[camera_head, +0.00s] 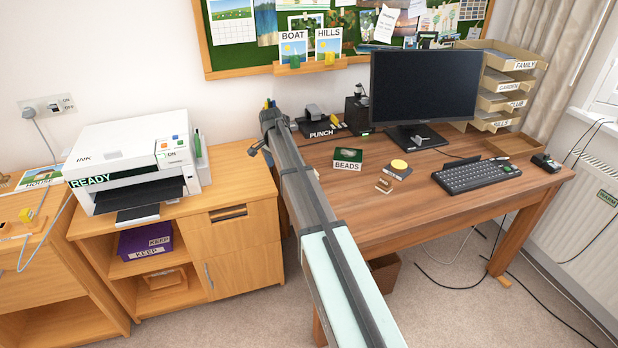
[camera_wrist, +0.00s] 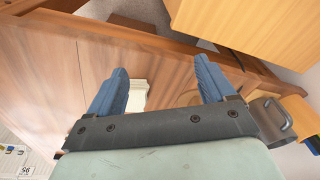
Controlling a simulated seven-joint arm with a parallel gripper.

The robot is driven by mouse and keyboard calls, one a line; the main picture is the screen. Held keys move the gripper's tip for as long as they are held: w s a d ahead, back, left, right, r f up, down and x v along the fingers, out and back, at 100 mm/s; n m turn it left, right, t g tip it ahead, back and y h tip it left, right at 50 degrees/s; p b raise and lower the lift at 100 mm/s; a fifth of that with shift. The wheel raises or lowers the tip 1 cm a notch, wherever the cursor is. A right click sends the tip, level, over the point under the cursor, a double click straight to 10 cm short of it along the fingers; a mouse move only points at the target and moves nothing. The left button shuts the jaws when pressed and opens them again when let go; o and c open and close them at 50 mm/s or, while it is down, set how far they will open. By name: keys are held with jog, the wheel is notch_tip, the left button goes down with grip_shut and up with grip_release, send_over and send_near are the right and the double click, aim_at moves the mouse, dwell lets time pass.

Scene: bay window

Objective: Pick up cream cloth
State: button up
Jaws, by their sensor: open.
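A small cream cloth (camera_wrist: 138,96) lies on the brown desk (camera_wrist: 60,60) in the wrist view. It shows between my gripper's fingers, nearer the left one, and its lower part is hidden behind the gripper body. My gripper (camera_wrist: 161,72) is open, with two blue fingers wide apart and nothing held. I cannot tell how high the fingers are above the cloth. In the head view, my arm reaches to the desk's left end and I cannot make out the cloth there.
A dark grey mug-like thing (camera_wrist: 272,120) stands right of the fingers in the wrist view. In the head view, a beads box (camera_head: 348,159), a keyboard (camera_head: 476,175) and a monitor (camera_head: 423,90) stand on the desk. A printer (camera_head: 135,160) is on the left cabinet. The desk's front middle is clear.

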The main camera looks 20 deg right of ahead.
jog(key=d+r+m+g+y, duration=0.1)
jog(key=d+r+m, duration=0.3)
jog(key=d+r, duration=0.55)
jog(key=f, duration=0.5)
jog(key=d+f, duration=0.1)
jog(key=f, duration=0.9)
jog(key=shift+s+d+f, duration=0.15)
jog(key=shift+s+d, duration=0.2)
jog(key=shift+s, duration=0.05)
jog(key=c, duration=1)
